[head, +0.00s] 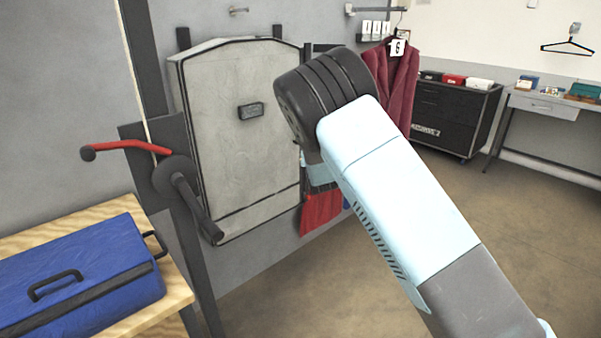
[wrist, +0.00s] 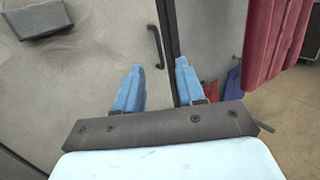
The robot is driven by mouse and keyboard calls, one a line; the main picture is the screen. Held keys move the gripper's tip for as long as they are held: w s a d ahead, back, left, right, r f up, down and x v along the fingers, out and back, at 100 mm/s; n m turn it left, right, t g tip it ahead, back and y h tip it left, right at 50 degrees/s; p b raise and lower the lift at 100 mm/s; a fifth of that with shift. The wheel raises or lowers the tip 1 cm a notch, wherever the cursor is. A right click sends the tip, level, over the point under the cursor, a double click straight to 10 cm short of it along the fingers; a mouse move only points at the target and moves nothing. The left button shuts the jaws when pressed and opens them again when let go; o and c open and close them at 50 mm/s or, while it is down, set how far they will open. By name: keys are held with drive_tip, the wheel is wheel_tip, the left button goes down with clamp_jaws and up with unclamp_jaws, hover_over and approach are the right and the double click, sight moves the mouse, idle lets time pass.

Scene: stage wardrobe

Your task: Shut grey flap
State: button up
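The grey flap (head: 225,165) is a tall panel with sloped top corners and a dark edge, upright at the wall in the head view. A small dark block (head: 251,110) sits on its face. In the wrist view the flap (wrist: 85,75) fills the left side, with a slim dark handle (wrist: 155,47) near its right edge. I cannot tell whether it stands ajar. My gripper (wrist: 160,75) is open and empty, its two blue fingers apart below the handle in the picture; contact is not clear. In the head view my arm hides most of the gripper and the flap's right edge.
A red-handled crank (head: 125,148) juts out left of the flap. A blue case (head: 80,270) lies on a wooden table at lower left. A maroon robe (head: 400,85) hangs to the right, before a black cabinet (head: 455,115). The floor at right is clear.

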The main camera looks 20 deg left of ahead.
drive_tip(key=s+f+g, duration=0.1)
drive_tip(key=s+f, duration=0.3)
drive_tip(key=s, duration=0.7)
drive_tip(key=shift+s+a+f+y, duration=0.2)
drive_tip(key=shift+s+a+y, duration=0.1)
drive_tip(key=shift+s+a, duration=0.1)
